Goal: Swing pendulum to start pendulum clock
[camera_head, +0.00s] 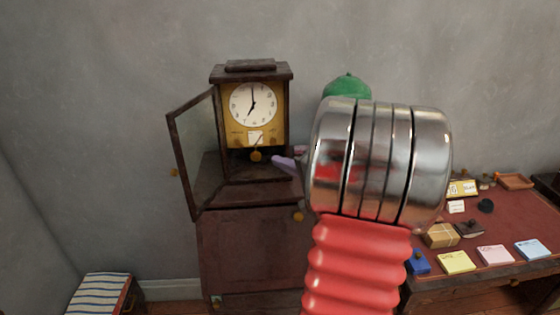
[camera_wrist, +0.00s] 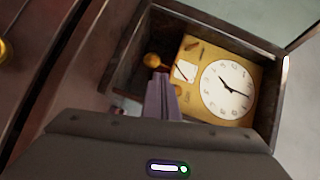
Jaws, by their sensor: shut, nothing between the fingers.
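The pendulum clock (camera_head: 214,75) stands on a dark wooden cabinet, its white dial (camera_head: 253,104) on a gold panel. Its glass door (camera_head: 196,150) is open and swung out to the left. The brass pendulum bob (camera_head: 256,155) hangs below the dial; the bob also shows in the wrist view (camera_wrist: 152,60). My gripper (camera_head: 278,161) has purple fingers, shut and empty, at the right of the clock's lower opening and right of the bob. In the wrist view the fingertips (camera_wrist: 159,78) are just below the bob in the picture; I cannot tell whether they touch it.
The cabinet (camera_head: 245,245) has brass knobs. A green rounded object (camera_head: 347,87) shows behind my arm. At right a desk (camera_head: 520,210) holds sticky notes (camera_head: 457,262), a small box (camera_head: 441,235) and trays. A striped-top stool (camera_head: 100,289) stands at lower left.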

